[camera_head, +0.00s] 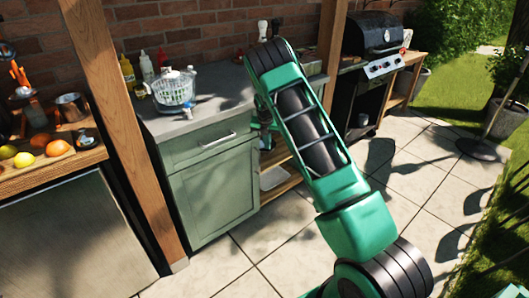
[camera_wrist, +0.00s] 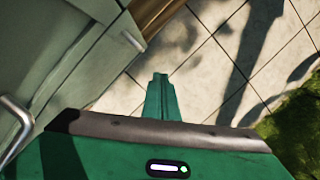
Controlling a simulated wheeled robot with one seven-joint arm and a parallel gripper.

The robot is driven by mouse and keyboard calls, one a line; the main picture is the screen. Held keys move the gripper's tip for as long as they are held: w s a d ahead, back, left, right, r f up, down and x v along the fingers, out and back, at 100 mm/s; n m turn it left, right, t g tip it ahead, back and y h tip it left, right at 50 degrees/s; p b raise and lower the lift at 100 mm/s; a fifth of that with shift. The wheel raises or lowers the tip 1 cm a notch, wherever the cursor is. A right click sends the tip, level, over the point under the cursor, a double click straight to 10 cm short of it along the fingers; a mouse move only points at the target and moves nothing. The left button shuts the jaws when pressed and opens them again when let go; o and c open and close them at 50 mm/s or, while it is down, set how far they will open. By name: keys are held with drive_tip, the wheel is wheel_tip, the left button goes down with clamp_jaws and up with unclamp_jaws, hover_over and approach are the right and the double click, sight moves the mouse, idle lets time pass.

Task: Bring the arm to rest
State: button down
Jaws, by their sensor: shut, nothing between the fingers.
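My gripper (camera_wrist: 160,80) shows in the wrist view with its green fingers together and nothing between them. It points down past the front of a green cabinet, over the paved floor (camera_wrist: 205,65). In the head view my green and black arm (camera_head: 318,150) is raised and bent in front of the counter. The gripper itself is mostly hidden behind the arm there.
The green cabinet (camera_head: 213,200) with a grey counter (camera_head: 215,104) stands close to my arm. A wooden post (camera_head: 122,125) rises at left. A dish rack (camera_head: 173,88) and bottles stand on the counter. A black grill (camera_head: 372,45) stands behind right. The paving at right is open.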

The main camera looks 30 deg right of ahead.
drive_tip(key=s+d+r+m, duration=0.3)
drive_tip(key=s+r+m, duration=0.75)
drive_tip(key=r, duration=0.55)
drive_tip(key=s+a+r+m+g+y, duration=0.1)
drive_tip(key=s+r+m, duration=0.3)
drive_tip(key=s, duration=0.4)
drive_tip(key=s+r+m, duration=0.3)
drive_tip(key=s+r, duration=0.1)
drive_tip(key=s, duration=0.4)
drive_tip(key=s+a+m, duration=0.4)
drive_tip(key=s+m, duration=0.4)
drive_tip(key=s, duration=0.8)
drive_tip(key=s+a+r+m+g+y, duration=0.1)
drive_tip(key=s+a+m, duration=0.3)
drive_tip(key=s+m, duration=0.5)
drive_tip(key=s, duration=0.6)
drive_tip(key=shift+s+r, duration=0.3)
drive_tip(key=shift+s, duration=0.05)
drive_tip(key=shift+a, duration=0.1)
